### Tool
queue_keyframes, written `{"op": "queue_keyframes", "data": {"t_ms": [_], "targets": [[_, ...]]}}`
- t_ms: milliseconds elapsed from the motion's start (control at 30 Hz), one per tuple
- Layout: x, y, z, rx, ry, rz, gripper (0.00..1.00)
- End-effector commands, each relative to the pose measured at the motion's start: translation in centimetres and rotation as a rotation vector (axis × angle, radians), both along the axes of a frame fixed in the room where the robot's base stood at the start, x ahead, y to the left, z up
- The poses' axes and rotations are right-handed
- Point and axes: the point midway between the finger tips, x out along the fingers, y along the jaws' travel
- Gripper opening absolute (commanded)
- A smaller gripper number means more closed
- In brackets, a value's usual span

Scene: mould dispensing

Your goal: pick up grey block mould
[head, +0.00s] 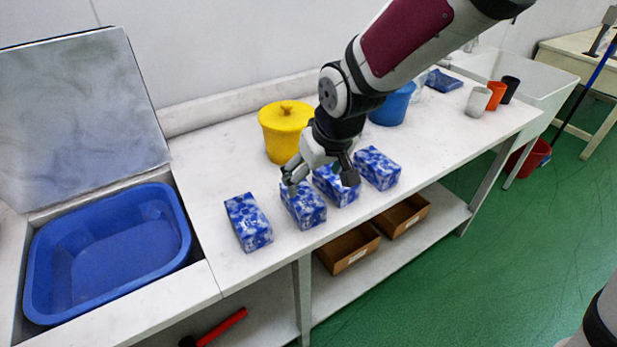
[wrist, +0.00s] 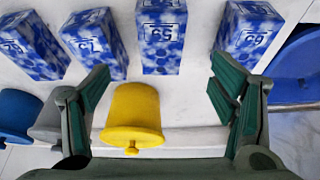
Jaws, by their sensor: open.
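No plainly grey block shows; several block moulds with a blue-and-white marbled pattern stand in a row along the front of the white bench. In the head view they are the leftmost block (head: 248,222), the second block (head: 304,207), the third block (head: 330,187) and the rightmost block (head: 377,168). My gripper (head: 320,182) is above the second and third blocks and partly hides them. In the wrist view my gripper (wrist: 160,65) is open and empty, with one numbered block (wrist: 162,38) between the lines of its spread fingers, beyond the tips.
A yellow lidded pot (head: 284,130) stands behind the blocks, with a blue pot (head: 392,105) to its right. A blue basin (head: 105,250) is sunk at the left. Grey (head: 478,101), orange (head: 496,95) and black cups stand at the right end. Brown boxes (head: 347,250) sit below.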

Motion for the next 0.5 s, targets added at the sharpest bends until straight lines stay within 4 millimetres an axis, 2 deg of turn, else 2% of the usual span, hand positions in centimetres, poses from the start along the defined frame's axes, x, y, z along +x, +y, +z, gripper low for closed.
{"op": "queue_keyframes", "data": {"t_ms": [33, 233, 333, 500], "targets": [[0.3, 0.2, -1.2, -0.001, 0.004, 0.002, 0.78], [1.5, 0.9, -4.7, -0.002, 0.004, 0.002, 0.78], [2.0, 1.2, -5.9, -0.002, 0.004, 0.001, 0.78], [2.4, 1.4, -6.8, -0.001, 0.002, 0.0, 0.78]]}}
